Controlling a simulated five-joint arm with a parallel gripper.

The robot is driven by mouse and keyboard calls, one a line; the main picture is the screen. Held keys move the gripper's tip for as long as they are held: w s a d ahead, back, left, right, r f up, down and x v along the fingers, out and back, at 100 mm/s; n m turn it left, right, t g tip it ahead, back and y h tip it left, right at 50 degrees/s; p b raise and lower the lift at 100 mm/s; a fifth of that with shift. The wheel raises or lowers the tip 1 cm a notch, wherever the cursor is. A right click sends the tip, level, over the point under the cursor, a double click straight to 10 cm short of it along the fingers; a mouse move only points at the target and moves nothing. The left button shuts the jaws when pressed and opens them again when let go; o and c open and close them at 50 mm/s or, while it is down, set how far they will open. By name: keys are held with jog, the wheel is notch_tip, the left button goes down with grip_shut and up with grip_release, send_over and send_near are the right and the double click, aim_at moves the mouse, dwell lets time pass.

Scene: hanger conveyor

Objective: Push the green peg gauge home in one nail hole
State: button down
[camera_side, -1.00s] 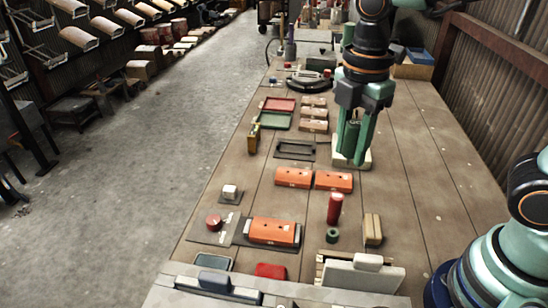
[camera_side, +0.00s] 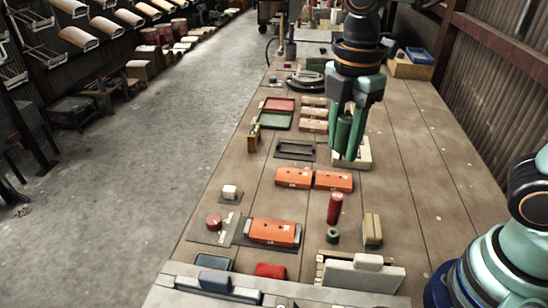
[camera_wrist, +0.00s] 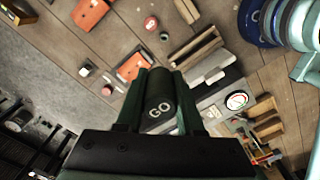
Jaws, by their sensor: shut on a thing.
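My gripper (camera_side: 345,150) is shut on the dark green peg gauge (camera_side: 343,131), which shows between the fingers. In the wrist view the gauge (camera_wrist: 160,100) has "GO" on its end. The fingers are over a pale block (camera_side: 364,159) on the right half of the bench, and I cannot tell whether the gauge's lower end clears it. An orange block (camera_side: 272,231) with small dark holes sits in a grey holder (camera_side: 240,236) nearer the camera, well apart from my gripper. Two more orange blocks (camera_side: 293,177) (camera_side: 333,181) lie end to end between them.
A black tray (camera_side: 294,150) lies left of my gripper. The bench is mostly clear on the right.

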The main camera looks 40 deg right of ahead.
jog(key=shift+w+a+f, duration=1.05)
jog(key=shift+a+f, duration=0.25)
jog(key=shift+f, duration=1.65)
jog(key=shift+w+a+f, duration=1)
jog(key=shift+a+f, duration=0.3)
jog(key=shift+f, duration=1.65)
jog(key=shift+w+a+f, duration=1.05)
jog(key=shift+a+f, duration=0.25)
jog(key=shift+f, duration=1.65)
jog(key=shift+f, duration=1.35)
jog(key=c, duration=0.8)
grip_release()
jog(key=shift+o, duration=0.2)
jog(key=o, duration=0.6)
jog(key=shift+c, duration=0.2)
jog(key=shift+r, duration=0.15)
